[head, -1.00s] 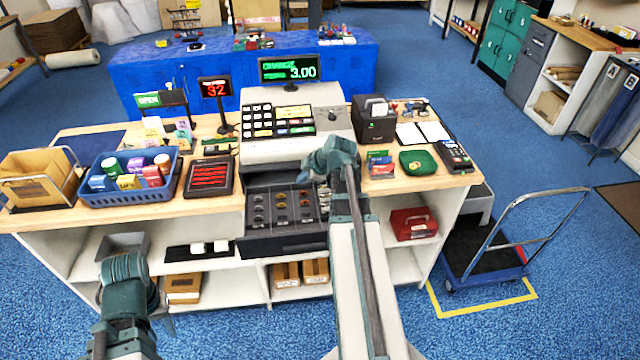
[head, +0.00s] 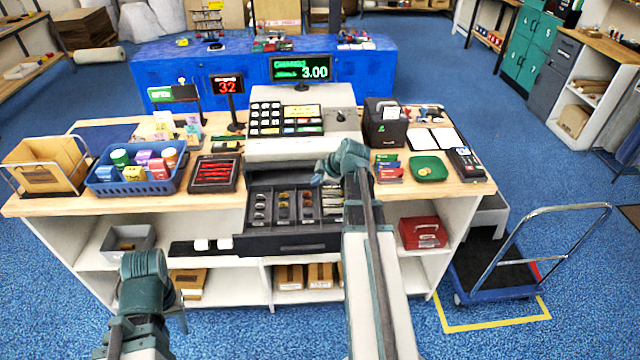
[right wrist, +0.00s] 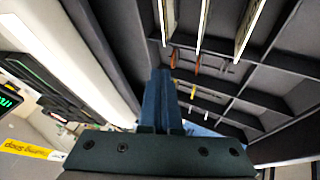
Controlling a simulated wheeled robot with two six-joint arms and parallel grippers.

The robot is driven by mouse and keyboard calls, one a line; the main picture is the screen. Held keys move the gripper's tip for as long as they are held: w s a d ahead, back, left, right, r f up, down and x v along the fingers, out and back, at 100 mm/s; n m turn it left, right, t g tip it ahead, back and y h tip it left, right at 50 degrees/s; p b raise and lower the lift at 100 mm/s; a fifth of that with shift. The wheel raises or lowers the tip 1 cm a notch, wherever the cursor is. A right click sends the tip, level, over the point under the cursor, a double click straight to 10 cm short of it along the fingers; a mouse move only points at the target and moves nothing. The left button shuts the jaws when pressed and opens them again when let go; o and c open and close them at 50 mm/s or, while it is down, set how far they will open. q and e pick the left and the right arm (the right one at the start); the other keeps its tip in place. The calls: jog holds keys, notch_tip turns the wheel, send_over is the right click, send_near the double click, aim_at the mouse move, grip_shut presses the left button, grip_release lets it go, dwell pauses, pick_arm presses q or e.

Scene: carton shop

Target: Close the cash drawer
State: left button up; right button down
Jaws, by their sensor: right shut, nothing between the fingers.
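The cash drawer (head: 290,243) is pulled out below the cash register (head: 300,146) at the middle of the counter. Its dark tray with coins and notes is exposed. My right gripper (head: 322,178) is at the drawer's back right part, close to the register's front. In the right wrist view its fingers (right wrist: 166,100) are shut and empty, with the drawer's compartments and notes beyond them. I cannot tell whether they touch the drawer. My left gripper (head: 150,290) is low at the left, in front of the shelves and away from the drawer. Its fingertips are hidden.
The counter (head: 220,200) carries a blue basket (head: 135,184) at left, a black printer (head: 385,125) and a green dish (head: 428,168) at right. A red box (head: 422,232) is on the shelf below. A platform cart (head: 500,280) stands at right. The floor in front is open.

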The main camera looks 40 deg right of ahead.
aim_at(303, 190)
jog(key=b+x, duration=0.4)
jog(key=x, duration=0.2)
jog(key=shift+w+f, duration=0.1)
